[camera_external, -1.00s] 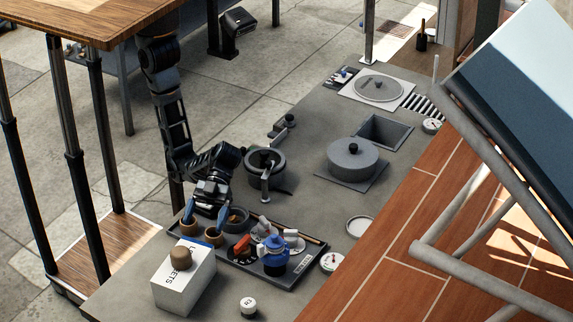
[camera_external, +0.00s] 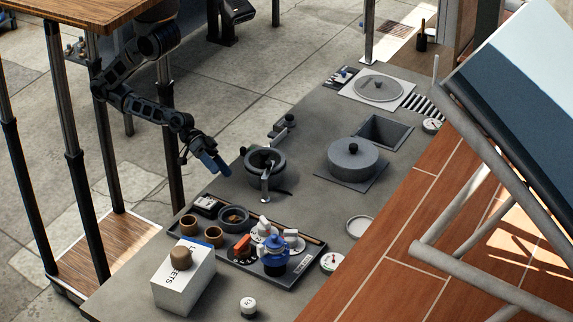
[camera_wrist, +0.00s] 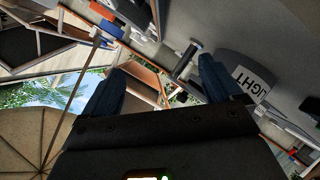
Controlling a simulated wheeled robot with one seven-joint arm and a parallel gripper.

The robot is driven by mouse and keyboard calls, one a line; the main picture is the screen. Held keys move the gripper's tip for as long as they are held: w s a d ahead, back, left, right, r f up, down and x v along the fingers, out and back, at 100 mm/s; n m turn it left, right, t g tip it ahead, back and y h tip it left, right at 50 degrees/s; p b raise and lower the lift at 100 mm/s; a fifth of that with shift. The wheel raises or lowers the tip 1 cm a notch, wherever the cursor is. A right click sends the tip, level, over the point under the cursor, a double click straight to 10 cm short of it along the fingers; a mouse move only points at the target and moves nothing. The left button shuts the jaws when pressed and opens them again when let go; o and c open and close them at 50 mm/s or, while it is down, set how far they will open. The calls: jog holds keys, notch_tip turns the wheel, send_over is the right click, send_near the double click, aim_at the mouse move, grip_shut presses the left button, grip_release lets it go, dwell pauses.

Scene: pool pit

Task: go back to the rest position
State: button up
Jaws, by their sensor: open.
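My gripper (camera_external: 213,164) is raised over the left edge of the grey counter (camera_external: 308,130) in the external view, with its blue fingertips pointing to the lower right. It is apart from everything on the counter. In the wrist view my gripper (camera_wrist: 155,85) shows two dark blue fingers spread wide with nothing between them.
A dark tray (camera_external: 288,281) holds small cups, a blue-topped item and other pieces. A white box (camera_external: 184,284) stands in front. A grey pot (camera_external: 264,172) and a lidded pot (camera_external: 352,161) stand farther along. Table legs (camera_external: 75,180) are left of my arm.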

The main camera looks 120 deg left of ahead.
jog(key=s+a+m+t+y+b, duration=0.1)
jog(key=s+a+m+y+b, duration=0.1)
jog(key=s, duration=0.4)
jog(key=s+a+f+m+y+b, duration=0.1)
jog(key=s+a+m+y+b, duration=0.1)
jog(key=s, duration=0.4)
jog(key=shift+f+m+t+b, duration=0.15)
jog(key=shift+m+t+b, duration=0.25)
jog(key=shift+m+b, duration=0.35)
